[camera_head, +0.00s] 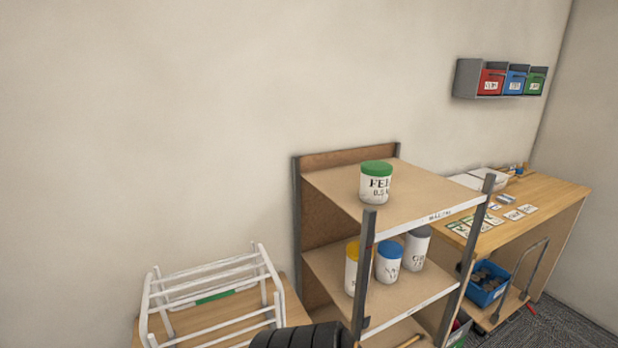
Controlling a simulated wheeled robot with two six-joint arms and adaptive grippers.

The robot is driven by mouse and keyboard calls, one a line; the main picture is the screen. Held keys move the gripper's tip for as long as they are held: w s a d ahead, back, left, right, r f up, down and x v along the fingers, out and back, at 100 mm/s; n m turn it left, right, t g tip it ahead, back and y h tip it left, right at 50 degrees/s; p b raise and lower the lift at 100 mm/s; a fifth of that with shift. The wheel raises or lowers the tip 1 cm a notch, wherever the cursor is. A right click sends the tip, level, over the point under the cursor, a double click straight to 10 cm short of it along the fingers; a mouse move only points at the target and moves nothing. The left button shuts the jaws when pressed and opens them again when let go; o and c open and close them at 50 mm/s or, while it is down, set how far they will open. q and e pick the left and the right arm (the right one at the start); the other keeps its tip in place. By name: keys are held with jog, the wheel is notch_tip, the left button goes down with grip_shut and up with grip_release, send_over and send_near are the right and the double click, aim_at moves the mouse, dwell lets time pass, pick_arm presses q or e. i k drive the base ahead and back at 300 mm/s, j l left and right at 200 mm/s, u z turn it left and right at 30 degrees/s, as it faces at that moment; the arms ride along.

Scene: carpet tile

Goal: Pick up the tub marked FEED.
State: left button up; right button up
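The tub marked FEED (375,187) is white with a green lid and black lettering. It stands upright and alone on the top board of a wooden shelf unit (425,190) with dark metal posts. The start of its lettering faces me; the rest of the word wraps out of sight. Neither of my grippers shows in the head view.
The shelf below holds a yellow-lidded tub (351,270), a blue-lidded tub (389,262) and a grey-lidded tub (416,249). A white rack (210,285) stands at lower left. A workbench (557,192) with cards is at right. Dark posts flank the shelf.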

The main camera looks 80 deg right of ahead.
aim_at(376, 176)
jog(key=z, duration=3.2)
